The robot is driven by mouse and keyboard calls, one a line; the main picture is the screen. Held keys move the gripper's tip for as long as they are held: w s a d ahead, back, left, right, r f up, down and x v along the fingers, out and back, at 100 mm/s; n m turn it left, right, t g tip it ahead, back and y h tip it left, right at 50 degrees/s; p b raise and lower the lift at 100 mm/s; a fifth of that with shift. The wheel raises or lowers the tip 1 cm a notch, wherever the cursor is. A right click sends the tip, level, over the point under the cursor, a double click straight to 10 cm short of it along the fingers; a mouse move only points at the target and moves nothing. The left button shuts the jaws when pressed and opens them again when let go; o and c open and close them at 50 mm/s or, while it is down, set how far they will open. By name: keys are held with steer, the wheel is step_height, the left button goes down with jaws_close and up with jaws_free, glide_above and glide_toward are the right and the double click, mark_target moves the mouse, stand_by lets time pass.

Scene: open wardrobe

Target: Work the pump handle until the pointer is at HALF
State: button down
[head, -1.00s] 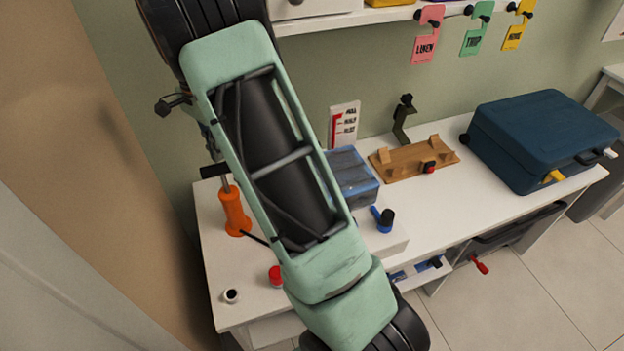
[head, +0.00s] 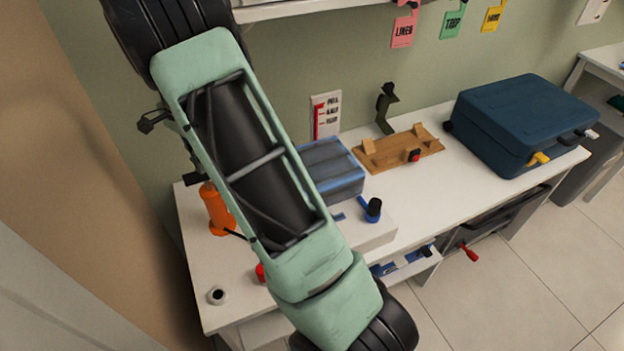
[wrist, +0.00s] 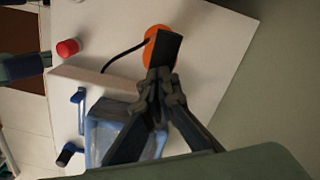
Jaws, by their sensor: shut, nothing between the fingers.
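The orange pump (head: 217,212) stands upright at the left of the white table, partly behind my arm. Its black handle (head: 193,179) is low, close to the pump's top. In the wrist view the handle (wrist: 168,48) covers part of the orange body (wrist: 151,44). My gripper (wrist: 158,74) is shut and empty, its tips at or just above the handle; I cannot tell if they touch.
A black hose runs from the pump towards a blue-grey cushion-like block (head: 332,170) on a white raised box. A wooden board (head: 400,153) and a blue case (head: 522,122) stand farther right.

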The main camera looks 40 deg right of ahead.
step_height(320, 180, down, 3)
steer(key=shift+r+b, duration=0.1)
steer(key=shift+b, duration=0.55)
step_height(320, 180, up, 9)
steer(key=p, duration=0.6)
steer(key=shift+f, duration=0.2)
stand_by(0.4)
steer(key=shift+f+b, duration=2.4)
steer(key=shift+f, duration=1.9)
steer(key=shift+r, duration=0.3)
step_height(320, 180, up, 8)
steer(key=p, duration=0.6)
